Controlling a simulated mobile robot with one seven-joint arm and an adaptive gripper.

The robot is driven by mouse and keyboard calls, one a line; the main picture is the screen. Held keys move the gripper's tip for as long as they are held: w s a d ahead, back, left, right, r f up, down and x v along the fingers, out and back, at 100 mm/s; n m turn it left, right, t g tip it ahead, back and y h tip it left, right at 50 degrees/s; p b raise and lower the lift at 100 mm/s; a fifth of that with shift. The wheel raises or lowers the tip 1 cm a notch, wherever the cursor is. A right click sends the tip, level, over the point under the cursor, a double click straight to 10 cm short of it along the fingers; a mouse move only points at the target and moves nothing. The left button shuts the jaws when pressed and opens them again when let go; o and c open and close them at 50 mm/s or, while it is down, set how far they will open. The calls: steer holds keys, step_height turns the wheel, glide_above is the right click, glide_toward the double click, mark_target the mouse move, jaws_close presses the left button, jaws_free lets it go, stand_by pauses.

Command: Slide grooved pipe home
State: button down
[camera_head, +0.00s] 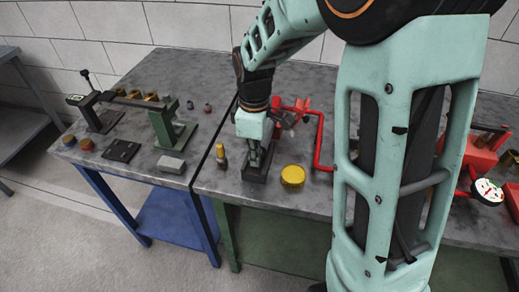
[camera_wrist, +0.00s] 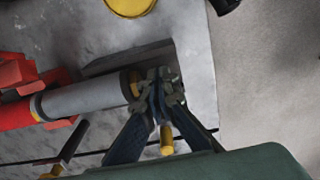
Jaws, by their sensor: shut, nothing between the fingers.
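The grey grooved pipe (camera_wrist: 85,97) lies level in the wrist view, with yellow bands at both ends. Its left end meets a red fitting (camera_wrist: 15,112). In the head view the pipe is mostly hidden behind my arm. My gripper (camera_wrist: 160,82) is shut and empty, with its fingertips at the pipe's free right end; I cannot tell whether they touch it. In the head view my gripper (camera_head: 257,160) points down over a dark block (camera_head: 256,174) near the table's front edge. The dark block also shows beside the pipe in the wrist view (camera_wrist: 125,58).
A yellow round cap (camera_head: 293,177) stands right of the gripper, and a small yellow-topped piece (camera_head: 221,155) stands left. Red pipework (camera_head: 318,140) rises behind. A green stand (camera_head: 170,128) and a grey block (camera_head: 171,164) are on the left table. A gauge (camera_head: 487,191) sits far right.

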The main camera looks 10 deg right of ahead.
steer(key=shift+s+a+r, duration=0.1)
steer(key=shift+s, duration=0.2)
step_height(320, 180, up, 7)
steer(key=p, duration=0.5)
steer(key=shift+p, duration=0.3)
steer(key=shift+w, duration=0.1)
